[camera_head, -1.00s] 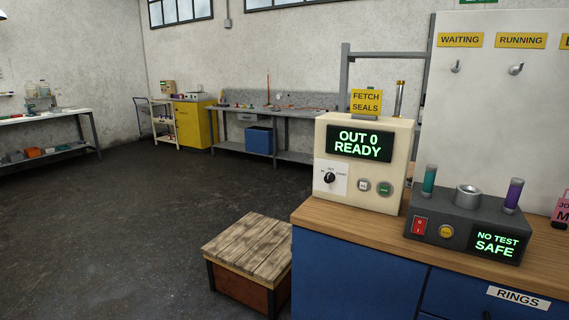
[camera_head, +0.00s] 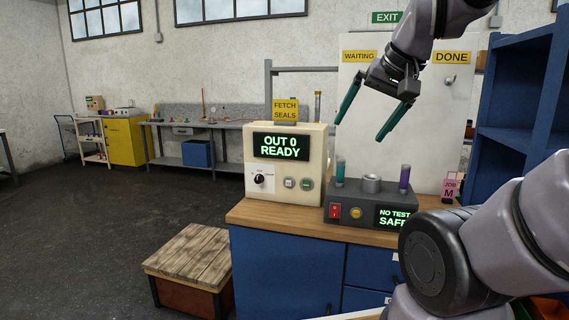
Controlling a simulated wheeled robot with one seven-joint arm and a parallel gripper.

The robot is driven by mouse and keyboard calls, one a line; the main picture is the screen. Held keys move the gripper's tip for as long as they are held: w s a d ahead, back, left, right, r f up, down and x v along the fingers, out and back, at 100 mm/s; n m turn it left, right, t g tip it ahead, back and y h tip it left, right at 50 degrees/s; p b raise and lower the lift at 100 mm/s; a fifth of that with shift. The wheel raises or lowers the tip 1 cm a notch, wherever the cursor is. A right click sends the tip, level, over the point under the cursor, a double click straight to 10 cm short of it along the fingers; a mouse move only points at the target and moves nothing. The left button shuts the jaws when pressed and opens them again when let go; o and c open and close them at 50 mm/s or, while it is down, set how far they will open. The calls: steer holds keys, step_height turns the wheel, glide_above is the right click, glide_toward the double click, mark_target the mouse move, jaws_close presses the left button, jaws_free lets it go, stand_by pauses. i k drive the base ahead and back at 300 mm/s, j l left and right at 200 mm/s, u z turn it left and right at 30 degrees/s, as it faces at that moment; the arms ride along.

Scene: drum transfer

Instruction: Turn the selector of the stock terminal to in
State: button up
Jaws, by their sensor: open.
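The stock terminal (camera_head: 282,188) is a cream box on the left end of the wooden-topped blue cabinet. Its green display (camera_head: 281,147) reads "OUT 0 READY". The selector (camera_head: 259,179) is a black knob on a white plate at the terminal's lower left front; its labels are too small to read surely. My gripper (camera_head: 366,122) is open and empty, with two teal fingers pointing down and left. In the picture it is above the grey tester and right of the terminal, apart from both.
A grey tester (camera_head: 357,197) reading "NO TEST SAFE" stands right of the terminal, with a teal and a purple cylinder upright on it. A wooden-topped crate (camera_head: 188,258) stands on the floor left of the cabinet. Floor farther left is clear.

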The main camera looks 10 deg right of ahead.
mark_target(258, 179)
steer(key=i+l+u, duration=0.15)
steer(key=i, duration=0.3)
steer(key=i+u, duration=0.2)
steer(key=i, duration=0.25)
